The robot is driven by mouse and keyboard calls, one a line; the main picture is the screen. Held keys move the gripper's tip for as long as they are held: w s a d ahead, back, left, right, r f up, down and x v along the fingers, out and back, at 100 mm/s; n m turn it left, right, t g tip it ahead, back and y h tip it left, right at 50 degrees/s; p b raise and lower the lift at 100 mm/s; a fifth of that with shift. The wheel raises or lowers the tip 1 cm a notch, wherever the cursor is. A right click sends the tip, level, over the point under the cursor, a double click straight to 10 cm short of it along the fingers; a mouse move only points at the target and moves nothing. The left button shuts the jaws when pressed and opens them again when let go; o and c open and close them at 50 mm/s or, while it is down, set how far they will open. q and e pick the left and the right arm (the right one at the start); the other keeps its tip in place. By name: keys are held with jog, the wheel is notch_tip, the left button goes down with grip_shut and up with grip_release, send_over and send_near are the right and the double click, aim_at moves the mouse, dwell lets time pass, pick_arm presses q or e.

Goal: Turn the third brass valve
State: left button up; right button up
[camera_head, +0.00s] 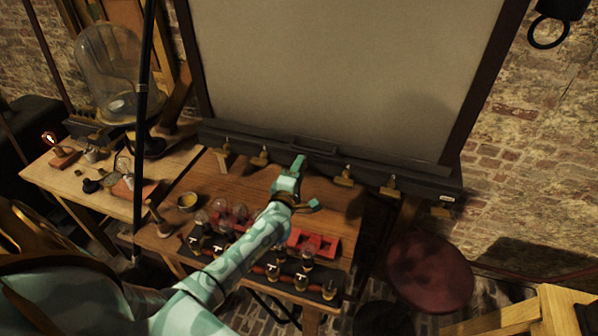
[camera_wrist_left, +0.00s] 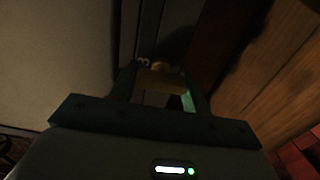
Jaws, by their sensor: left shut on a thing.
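Several brass valves line the dark ledge (camera_head: 323,163) under the big pale board, among them a first valve (camera_head: 225,148) and a second valve (camera_head: 260,157) left of my left gripper. Two more valves stand to its right, one nearer (camera_head: 345,177) and one farther (camera_head: 391,188). My left gripper (camera_head: 306,186) covers the place between these pairs, hiding the third valve in the head view. In the left wrist view, a brass-coloured third valve (camera_wrist_left: 159,82) sits between my left gripper's fingers (camera_wrist_left: 160,96), beside a mark like a 3. The gripper is shut on it. My right gripper is out of view.
Below my left arm, the wooden table (camera_head: 335,200) holds glass jars, a red tray (camera_head: 322,241) and a dark rack with several knobs. A small bowl (camera_head: 187,201) stands at left. A red round stool (camera_head: 430,272) is at right. A glass dome (camera_head: 108,70) stands at far left.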

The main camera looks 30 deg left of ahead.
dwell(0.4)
pick_arm(q)
jog(key=o, duration=1)
jog(key=shift+s, duration=0.15)
jog(key=v, duration=1.6)
jog(key=shift+p, duration=0.3)
jog(key=shift+s+f, duration=0.1)
